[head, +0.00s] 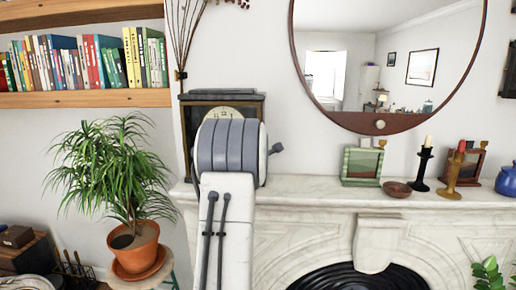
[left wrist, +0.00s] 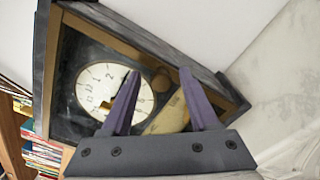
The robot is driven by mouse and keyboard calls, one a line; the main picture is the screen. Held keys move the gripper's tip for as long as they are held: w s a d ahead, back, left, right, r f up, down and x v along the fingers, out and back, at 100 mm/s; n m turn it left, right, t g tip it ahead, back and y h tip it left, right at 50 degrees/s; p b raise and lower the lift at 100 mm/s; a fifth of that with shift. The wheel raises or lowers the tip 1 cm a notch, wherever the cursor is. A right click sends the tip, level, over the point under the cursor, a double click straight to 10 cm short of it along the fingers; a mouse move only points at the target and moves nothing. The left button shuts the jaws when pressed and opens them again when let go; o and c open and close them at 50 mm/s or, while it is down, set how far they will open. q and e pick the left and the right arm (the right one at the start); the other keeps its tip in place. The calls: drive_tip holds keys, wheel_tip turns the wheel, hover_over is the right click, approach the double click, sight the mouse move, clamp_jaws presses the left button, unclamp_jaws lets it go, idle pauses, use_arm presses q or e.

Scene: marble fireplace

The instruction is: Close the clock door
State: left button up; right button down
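The clock (head: 250,104) stands on the left end of the marble mantel in the head view, with a dark case and a pale round dial. My arm hides most of its front. In the left wrist view the clock (left wrist: 72,60) appears strongly tilted, with its white dial (left wrist: 97,88) and brown inner frame facing the camera. I cannot tell how far its door stands open. My left gripper (left wrist: 160,72) is in front of the clock, its two purple fingers apart with nothing visibly held. Contact with the clock cannot be told. My right gripper is not in view.
The mantel (head: 310,190) carries a green picture frame (head: 362,166), a small bowl (head: 397,189), candlesticks (head: 422,170) and a blue pot (head: 507,180) to the right. A round mirror (head: 380,122) hangs above. A potted plant (head: 135,250) and bookshelf (head: 90,99) are at left.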

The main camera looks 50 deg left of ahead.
use_arm(q)
drive_tip(key=b+v, duration=0.5)
drive_tip(key=v, duration=0.5)
drive_tip(key=shift+s+d+b, duration=0.15)
drive_tip(key=shift+s+b, duration=0.05)
drive_tip(key=shift+b, duration=0.1)
